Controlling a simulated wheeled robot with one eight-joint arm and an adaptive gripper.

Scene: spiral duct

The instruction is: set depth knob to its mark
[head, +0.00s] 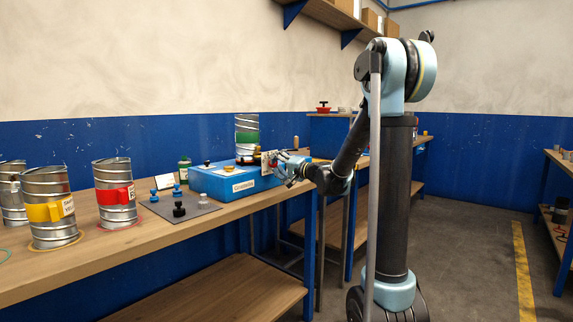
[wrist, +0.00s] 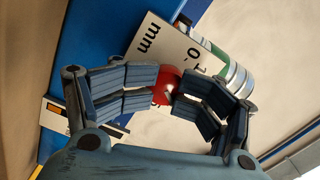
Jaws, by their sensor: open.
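A red knob (wrist: 165,84) shows in the wrist view between the fingertips of my gripper (wrist: 166,92). It has a pale mark on its face. A white scale plate (wrist: 166,44) with dark print, including "mm" and "0", lies beside the knob. My gripper is open, with one finger on each side of the knob; I cannot tell whether either finger touches it. In the head view my gripper (head: 279,163) is at the right end of the blue machine (head: 237,183) on the bench. The knob's target mark is not clear to me.
A duct piece with a green band (head: 247,136) stands at the machine and also shows in the wrist view (wrist: 222,62). Ducts with yellow (head: 49,180) and red (head: 112,170) labels stand left on the bench. Several small knobs sit on a grey mat (head: 160,207).

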